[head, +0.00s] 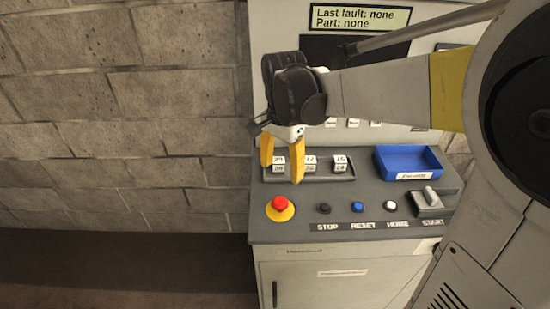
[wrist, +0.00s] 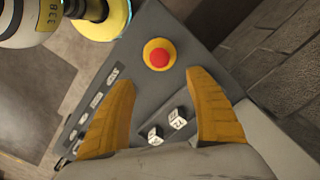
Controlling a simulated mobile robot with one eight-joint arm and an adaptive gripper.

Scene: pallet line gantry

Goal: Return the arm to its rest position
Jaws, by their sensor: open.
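My arm reaches in from the right in the head view and ends in my gripper (head: 282,168), which has yellow fingers pointing down. The gripper hangs over the left part of the grey control console (head: 330,249), in front of the numbered white blocks (head: 340,162). The fingers are apart with nothing between them. In the wrist view, my gripper (wrist: 160,85) also shows spread fingers, with the red emergency button (wrist: 159,58) beyond the tips and white blocks (wrist: 178,118) between the fingers. The exact height above the panel is hard to tell.
A blue tray (head: 408,161) stands at the back right. A display (head: 360,17) reads "Last fault: none". A block wall (head: 120,120) is left.

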